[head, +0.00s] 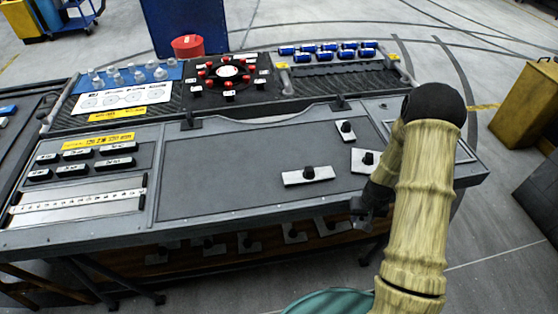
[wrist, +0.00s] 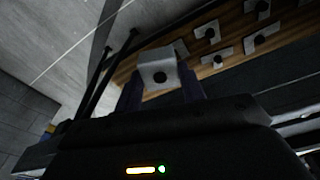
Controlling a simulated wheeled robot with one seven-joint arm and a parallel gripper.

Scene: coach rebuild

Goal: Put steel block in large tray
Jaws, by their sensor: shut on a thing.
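In the wrist view, my gripper (wrist: 160,88) is shut on a light grey block (wrist: 152,58) with a round black spot on its face. I take this as the steel block. In the head view, my gripper (head: 366,208) is at the bench's front edge, right of the middle. It is dark and small there, and the block in it cannot be made out. A wide dark panel with a raised rim (head: 240,160) lies in the middle of the bench top, to the left of my gripper. It looks like the large tray.
Light plates with black knobs (head: 307,176) lie on the panel's right part. Its left and middle are clear. Several similar plates (wrist: 256,41) are on a wooden shelf under the bench. Blue cylinders (head: 328,47) and a red-ringed fixture (head: 228,73) stand at the back.

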